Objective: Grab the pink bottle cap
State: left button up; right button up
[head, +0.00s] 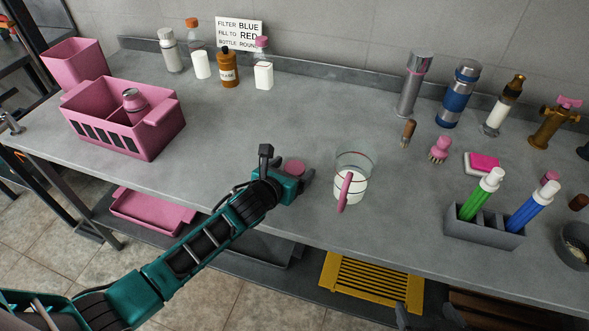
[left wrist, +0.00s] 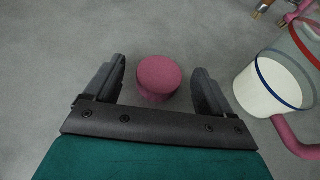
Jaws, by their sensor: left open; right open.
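The pink bottle cap (head: 295,167) lies on the grey counter just beyond my left gripper. In the left wrist view the cap (left wrist: 158,77) is a round, flat-topped disc between the two fingertips, with a gap on each side. My left gripper (head: 297,178) is open; in the left wrist view its dark fingers (left wrist: 158,82) stand either side of the cap, apart from it. My right gripper (head: 408,306) shows only in part at the bottom of the head view, dark and low beside the counter's front edge.
A glass measuring jug (head: 352,180) with a pink handle stands close to the right of the cap. A pink crate (head: 150,135) holding a pink bottle is at the left. Bottles line the back. A grey holder (head: 487,230) with green and blue bottles stands at right.

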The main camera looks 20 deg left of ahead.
pick_arm(q)
jog(key=shift+w, duration=0.1)
jog(key=c, duration=1.1)
